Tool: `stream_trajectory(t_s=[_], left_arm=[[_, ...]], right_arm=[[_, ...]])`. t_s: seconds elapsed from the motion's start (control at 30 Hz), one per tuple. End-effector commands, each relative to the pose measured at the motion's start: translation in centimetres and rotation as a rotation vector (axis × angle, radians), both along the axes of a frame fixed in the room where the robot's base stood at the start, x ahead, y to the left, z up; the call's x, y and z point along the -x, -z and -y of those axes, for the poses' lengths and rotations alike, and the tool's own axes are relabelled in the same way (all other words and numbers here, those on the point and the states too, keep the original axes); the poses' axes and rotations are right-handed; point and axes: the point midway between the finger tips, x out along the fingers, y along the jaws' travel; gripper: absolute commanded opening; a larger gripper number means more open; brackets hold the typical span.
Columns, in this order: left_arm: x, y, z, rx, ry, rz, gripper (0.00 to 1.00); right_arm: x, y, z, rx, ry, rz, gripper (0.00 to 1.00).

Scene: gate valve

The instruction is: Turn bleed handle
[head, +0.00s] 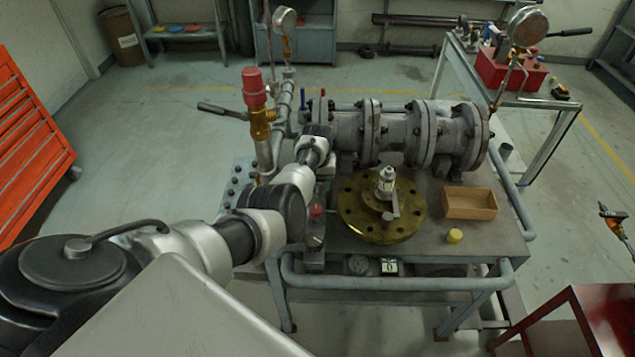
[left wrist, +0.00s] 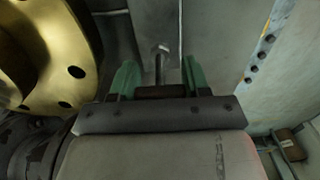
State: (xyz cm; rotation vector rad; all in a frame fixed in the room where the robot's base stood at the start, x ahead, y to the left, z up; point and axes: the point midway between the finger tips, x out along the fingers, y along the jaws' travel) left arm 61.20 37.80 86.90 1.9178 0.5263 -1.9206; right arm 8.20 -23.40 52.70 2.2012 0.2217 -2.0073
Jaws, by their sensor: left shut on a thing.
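My left arm reaches across the head view to the left side of the pipe-and-valve assembly (head: 390,135). Its gripper (head: 322,172) is low beside the assembly, partly hidden by the wrist. In the left wrist view the gripper (left wrist: 160,78) has green fingers on either side of a slim grey metal handle (left wrist: 160,58), which appears to be the bleed handle. The gripper is shut on it, though the contact is hard to see. A brass flange (head: 352,218) lies on the bench to the right of the gripper; it also shows in the left wrist view (left wrist: 85,35). My right gripper is not in view.
A small fitting (head: 387,185) stands on the flange. A wooden tray (head: 470,203) and a yellow cap (head: 454,236) are on the bench (head: 440,255). A red-topped brass valve (head: 258,105) rises left of the assembly. A red cabinet (head: 35,155) stands far left.

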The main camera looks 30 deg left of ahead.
Motion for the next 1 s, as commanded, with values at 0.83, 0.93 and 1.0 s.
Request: stream_trajectory(t_s=[0.83, 0.93, 1.0], left_arm=[[-0.1, -1.7, 0.0, -0.002, 0.001, 0.003, 0.72], [-0.1, -3.4, 0.0, -0.003, 0.002, 0.004, 0.72], [-0.1, -4.7, 0.0, -0.003, 0.001, 0.005, 0.72]], right_arm=[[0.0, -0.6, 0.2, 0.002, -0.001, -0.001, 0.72], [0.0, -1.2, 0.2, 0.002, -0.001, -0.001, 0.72], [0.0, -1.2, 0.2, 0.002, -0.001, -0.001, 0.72]])
